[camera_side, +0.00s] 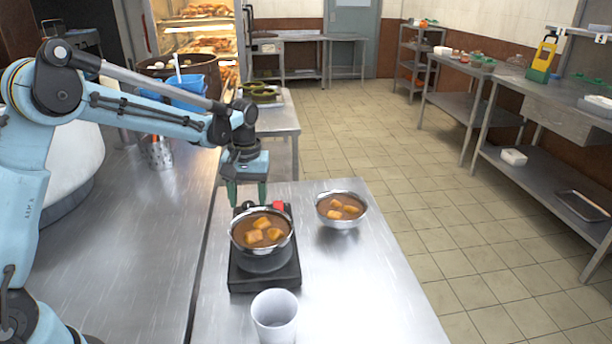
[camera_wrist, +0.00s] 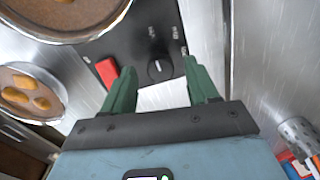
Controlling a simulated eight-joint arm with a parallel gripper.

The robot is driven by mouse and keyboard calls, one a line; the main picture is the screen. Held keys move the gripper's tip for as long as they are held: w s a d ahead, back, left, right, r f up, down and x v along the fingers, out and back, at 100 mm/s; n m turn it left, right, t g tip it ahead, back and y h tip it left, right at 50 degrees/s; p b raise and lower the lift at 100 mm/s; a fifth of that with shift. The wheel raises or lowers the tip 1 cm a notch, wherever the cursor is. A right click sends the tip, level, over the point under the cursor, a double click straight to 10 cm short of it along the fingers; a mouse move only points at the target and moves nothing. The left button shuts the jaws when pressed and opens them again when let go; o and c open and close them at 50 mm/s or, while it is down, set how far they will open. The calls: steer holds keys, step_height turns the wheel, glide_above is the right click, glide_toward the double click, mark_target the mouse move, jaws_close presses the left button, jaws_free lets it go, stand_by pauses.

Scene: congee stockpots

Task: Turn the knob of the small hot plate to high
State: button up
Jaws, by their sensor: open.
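The small hot plate (camera_side: 240,280) is a black slab on the steel table. A pot (camera_side: 265,262) of brown stew with orange chunks stands on it. In the wrist view the hot plate's panel (camera_wrist: 130,38) shows a round black knob (camera_wrist: 160,69) with a pale pointer line and white lettering too small to read. A red switch (camera_wrist: 107,70) sits left of the knob; it also shows in the side view (camera_side: 278,206). My gripper (camera_wrist: 162,76) is open, with its green fingers on either side of the knob; I cannot tell whether they touch it. In the side view my gripper (camera_side: 247,200) is above the far end of the hot plate and hides the knob.
A steel bowl (camera_side: 341,221) of similar stew stands right of the hot plate. A white cup (camera_side: 274,316) stands at its near end. A perforated steel holder (camera_side: 158,152) is on the left counter. The table's right front is clear.

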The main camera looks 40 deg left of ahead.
mark_target(250, 206)
step_height(250, 206, up, 11)
steer(key=shift+d, duration=0.2)
steer(key=shift+w+r, duration=0.1)
stand_by(0.4)
steer(key=s+d+f+m+t, duration=0.1)
steer(key=s+d+m+t, duration=0.2)
steer(key=s, duration=0.5)
steer(key=s+d+f+m+t, duration=0.2)
steer(key=s+d+m+t, duration=0.1)
steer(key=s, duration=0.5)
steer(key=shift+s+d+f+m+t, duration=0.15)
steer(key=shift+s+d+m+t, duration=0.1)
steer(key=shift+m+t, duration=0.45)
